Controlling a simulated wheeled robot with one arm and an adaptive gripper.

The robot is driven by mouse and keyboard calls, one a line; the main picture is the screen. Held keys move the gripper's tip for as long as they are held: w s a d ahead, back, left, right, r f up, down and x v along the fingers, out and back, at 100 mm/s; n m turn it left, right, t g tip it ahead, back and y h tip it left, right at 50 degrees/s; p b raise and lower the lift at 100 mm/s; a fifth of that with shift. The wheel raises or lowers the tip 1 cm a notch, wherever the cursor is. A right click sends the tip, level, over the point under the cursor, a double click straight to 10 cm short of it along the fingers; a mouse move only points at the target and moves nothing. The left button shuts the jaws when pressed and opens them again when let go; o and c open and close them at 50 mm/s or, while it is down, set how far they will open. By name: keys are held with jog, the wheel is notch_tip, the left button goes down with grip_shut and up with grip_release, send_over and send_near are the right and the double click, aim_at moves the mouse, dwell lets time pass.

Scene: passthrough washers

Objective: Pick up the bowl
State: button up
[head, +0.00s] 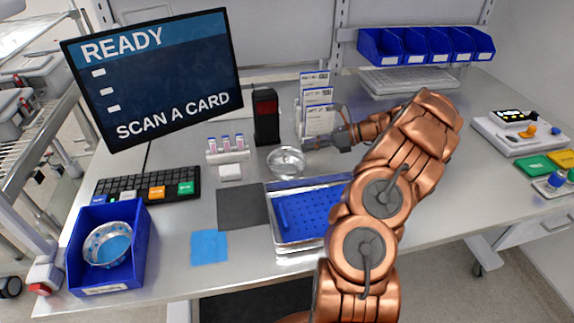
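A clear, shiny bowl (286,162) stands upright on the table near the middle, behind the metal tray. A second bowl (107,244), whitish with a blue inside, sits in the blue bin at the front left. My copper arm reaches in from the front right, and my gripper (308,146) is just right of the clear bowl's rim. The fingers are small and dark here. I cannot tell whether they touch the bowl or how far apart they are.
A metal tray (279,240) with a blue perforated mat lies in front of the clear bowl. A black-and-red device (266,116) and card holders (318,104) stand behind it. A blue bin (138,262), keyboard (147,187) and monitor (150,75) are left.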

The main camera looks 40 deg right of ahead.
aim_at(292, 149)
jog(key=shift+p+x, duration=0.8)
jog(key=shift+x, duration=2.25)
jog(key=shift+c, duration=0.2)
grip_shut()
